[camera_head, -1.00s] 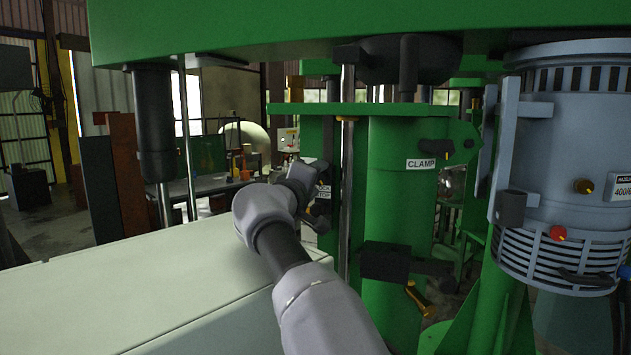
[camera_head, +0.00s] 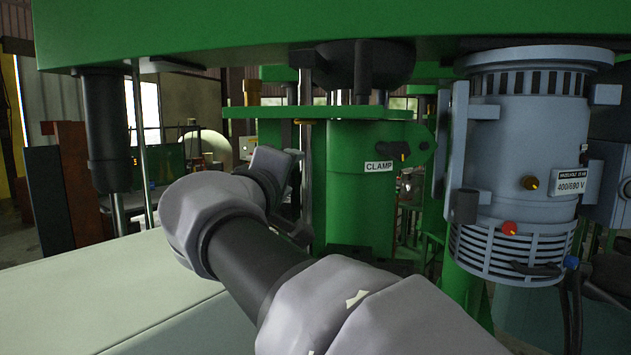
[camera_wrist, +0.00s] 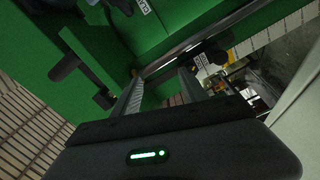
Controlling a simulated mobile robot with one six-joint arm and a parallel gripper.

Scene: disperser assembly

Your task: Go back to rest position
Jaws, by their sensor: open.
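My gripper (camera_wrist: 160,92) shows in the wrist view with its two dark fingers apart and nothing between them. It points toward the green disperser machine and a shiny metal rod. In the head view my arm reaches in from the lower right, and the gripper end (camera_head: 292,200) is partly hidden behind my wrist. The green disperser (camera_head: 345,170) stands behind it, with a CLAMP label (camera_head: 379,167) on its cylinder. I cannot tell from the head view how far the gripper is from the machine.
A pale flat-topped cabinet (camera_head: 90,290) fills the lower left. A grey-blue motor (camera_head: 520,150) stands at the right. A green beam (camera_head: 330,30) spans the top. A dark cylinder (camera_head: 104,130) and a thin rod (camera_head: 139,150) hang at the left.

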